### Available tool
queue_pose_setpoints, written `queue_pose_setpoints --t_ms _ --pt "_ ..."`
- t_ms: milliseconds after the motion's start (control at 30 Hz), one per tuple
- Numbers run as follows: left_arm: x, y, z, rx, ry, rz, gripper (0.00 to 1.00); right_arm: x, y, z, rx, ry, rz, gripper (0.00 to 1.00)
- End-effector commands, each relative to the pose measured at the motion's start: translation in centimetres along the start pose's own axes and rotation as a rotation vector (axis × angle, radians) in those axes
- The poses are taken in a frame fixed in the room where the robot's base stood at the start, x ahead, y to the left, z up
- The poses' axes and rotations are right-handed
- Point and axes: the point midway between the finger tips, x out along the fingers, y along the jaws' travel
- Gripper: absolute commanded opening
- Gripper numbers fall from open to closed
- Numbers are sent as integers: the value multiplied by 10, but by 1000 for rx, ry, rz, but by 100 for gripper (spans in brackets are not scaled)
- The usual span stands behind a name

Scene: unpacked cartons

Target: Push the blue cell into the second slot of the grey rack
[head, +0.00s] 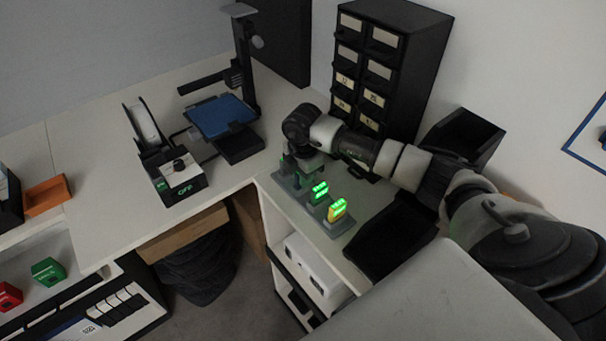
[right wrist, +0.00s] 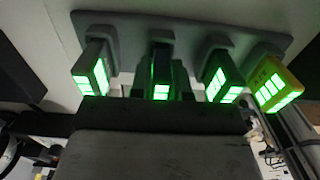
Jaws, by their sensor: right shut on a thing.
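The grey rack (head: 344,226) lies on the pale counter; it also shows along the top of the right wrist view (right wrist: 130,24). My right gripper (head: 303,172) is low over the rack's far part, shut on a dark cell (right wrist: 161,68) that sits at the second slot from the left in the wrist view. Its blue colour is not clear under the green glow, and its depth is hard to tell. A dark cell (right wrist: 92,66), another dark cell (right wrist: 222,76) and a yellow cell (right wrist: 272,84) stand in the other slots, all with green lights. My left gripper is not in view.
A black drawer cabinet (head: 385,60) stands behind my right arm, and black bins (head: 392,238) lie right of the rack. A device marked OFF (head: 180,185) and a printer with a blue bed (head: 221,115) stand on the left counter. The counter's front edge is close to the rack.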

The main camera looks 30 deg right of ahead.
Motion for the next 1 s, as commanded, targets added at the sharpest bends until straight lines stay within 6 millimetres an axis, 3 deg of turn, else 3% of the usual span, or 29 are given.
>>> queue_pose_setpoints --t_ms 367,400,567,867,1000 --pt "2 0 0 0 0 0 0 3 0 0 0 0 0 0" --pt "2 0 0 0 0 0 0 3 0 0 0 0 0 23" --pt "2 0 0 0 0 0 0 3 0 0 0 0 0 46" --pt "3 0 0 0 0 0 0 1 0 0 0 0 0 46" --pt "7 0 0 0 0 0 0 -13 1 0 0 1 3 46"
